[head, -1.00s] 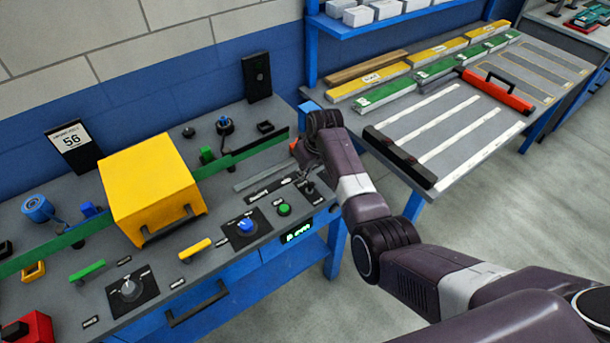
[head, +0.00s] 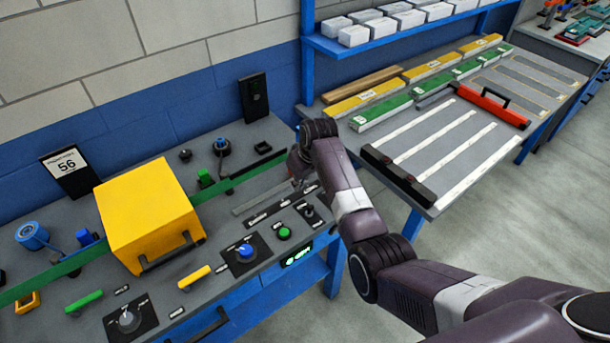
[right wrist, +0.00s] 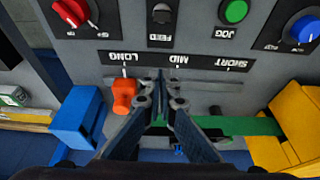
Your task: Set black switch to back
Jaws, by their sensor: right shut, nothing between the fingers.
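The black switch (right wrist: 161,13) stands on a small dark plate at the top of the right wrist view, between a red knob (right wrist: 72,12) and the green JOG button (right wrist: 235,11). It also shows in the head view (head: 309,210), right of the green button. I cannot tell clearly which way its lever leans. My right gripper (right wrist: 160,78) is shut and empty. Its tips are over the panel by the LONG–MID–SHORT label strip, apart from the switch. In the head view my right gripper (head: 297,168) is partly hidden by its own arm. My left gripper is not in view.
An orange slider knob (right wrist: 124,95) is close beside the right fingers. A blue block (right wrist: 77,122) and a yellow block (right wrist: 296,120) flank the gripper. A large yellow box (head: 148,215) and a blue knob (head: 246,251) are left on the bench.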

